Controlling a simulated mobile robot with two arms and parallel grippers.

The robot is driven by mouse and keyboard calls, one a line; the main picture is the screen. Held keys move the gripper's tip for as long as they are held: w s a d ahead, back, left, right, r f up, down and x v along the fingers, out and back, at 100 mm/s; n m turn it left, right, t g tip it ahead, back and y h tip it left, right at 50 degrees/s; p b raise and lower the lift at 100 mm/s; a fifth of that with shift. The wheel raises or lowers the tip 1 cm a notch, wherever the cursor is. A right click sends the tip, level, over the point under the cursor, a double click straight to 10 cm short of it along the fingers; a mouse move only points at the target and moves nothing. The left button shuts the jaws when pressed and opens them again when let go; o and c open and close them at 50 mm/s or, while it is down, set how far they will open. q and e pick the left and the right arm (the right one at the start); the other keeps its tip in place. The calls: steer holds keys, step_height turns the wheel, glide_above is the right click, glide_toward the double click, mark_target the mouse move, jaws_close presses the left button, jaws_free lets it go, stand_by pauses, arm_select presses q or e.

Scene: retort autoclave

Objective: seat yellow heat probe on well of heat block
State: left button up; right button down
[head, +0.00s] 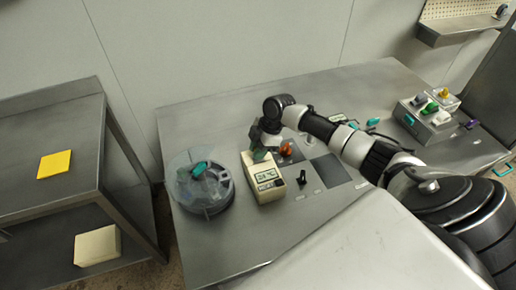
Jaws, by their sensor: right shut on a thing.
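The heat block appears to be the cream device (265,182) with a small display on its front, standing on the steel table. My right gripper (262,146) is above the back end of this device, pointing down. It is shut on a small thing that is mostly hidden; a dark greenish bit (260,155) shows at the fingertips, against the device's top. I cannot tell whether that is the probe or whether it touches a well. A small yellow piece (443,93) stands on a grey box at the right; I cannot tell what it is. My left gripper is not in view.
A round clear-lidded vessel (205,183) with a teal handle stands just left of the device. An orange knob (285,150) and a black clip (302,178) are close on its right. The grey box (425,120) holds several coloured pieces. The table's front left is bare.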

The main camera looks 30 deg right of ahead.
steer(key=shift+f, duration=0.55)
stand_by(0.8)
steer(key=shift+c, duration=2.4)
jaws_free()
steer(key=shift+r, duration=0.1)
steer(key=shift+r+p, duration=2.85)
steer(key=shift+r, duration=0.65)
steer(key=shift+f, duration=0.1)
